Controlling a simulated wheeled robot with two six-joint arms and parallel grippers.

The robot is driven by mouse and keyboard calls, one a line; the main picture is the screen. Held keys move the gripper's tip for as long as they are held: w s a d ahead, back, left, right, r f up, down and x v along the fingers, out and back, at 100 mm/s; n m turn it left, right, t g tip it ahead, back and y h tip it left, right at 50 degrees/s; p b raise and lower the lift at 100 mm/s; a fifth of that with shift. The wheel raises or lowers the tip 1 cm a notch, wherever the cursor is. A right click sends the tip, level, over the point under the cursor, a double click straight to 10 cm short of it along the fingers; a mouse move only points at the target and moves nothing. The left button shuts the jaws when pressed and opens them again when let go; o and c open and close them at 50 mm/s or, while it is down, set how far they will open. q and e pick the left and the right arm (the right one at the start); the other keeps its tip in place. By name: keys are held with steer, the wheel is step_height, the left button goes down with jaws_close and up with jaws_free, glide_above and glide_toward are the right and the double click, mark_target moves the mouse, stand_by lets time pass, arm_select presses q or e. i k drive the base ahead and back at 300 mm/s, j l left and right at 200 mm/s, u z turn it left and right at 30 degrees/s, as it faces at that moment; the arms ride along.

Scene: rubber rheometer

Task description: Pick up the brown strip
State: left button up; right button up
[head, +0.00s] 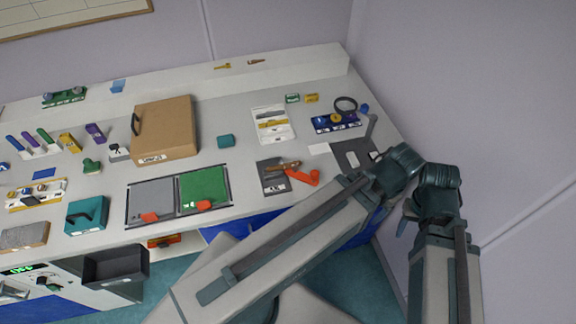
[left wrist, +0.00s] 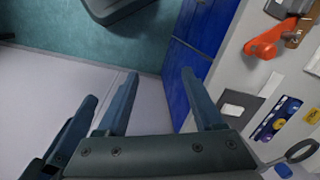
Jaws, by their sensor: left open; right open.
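A small brown elongated piece (head: 283,165) lies on a dark labelled mat (head: 272,184) near the table's front edge, beside an orange tool; I cannot tell for sure that it is the brown strip. A brown piece also shows at the upper right of the left wrist view (left wrist: 298,36). My left gripper (left wrist: 160,74) is open and empty, with floor and blue cabinet fronts beyond its fingers, apart from the brown piece. My right gripper (head: 405,228) is open near the table's right end, partly hidden by arm links.
The orange tool (head: 303,177) lies beside the brown piece. A white tray (head: 271,137) with strips and a blue holder (head: 337,122) are behind. A cardboard box (head: 164,129), grey and green mats (head: 204,187) lie left. A wall (head: 500,130) stands close on the right.

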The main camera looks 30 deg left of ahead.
mark_target(286, 166)
steer(key=j+u, duration=0.2)
steer(key=u, duration=0.85)
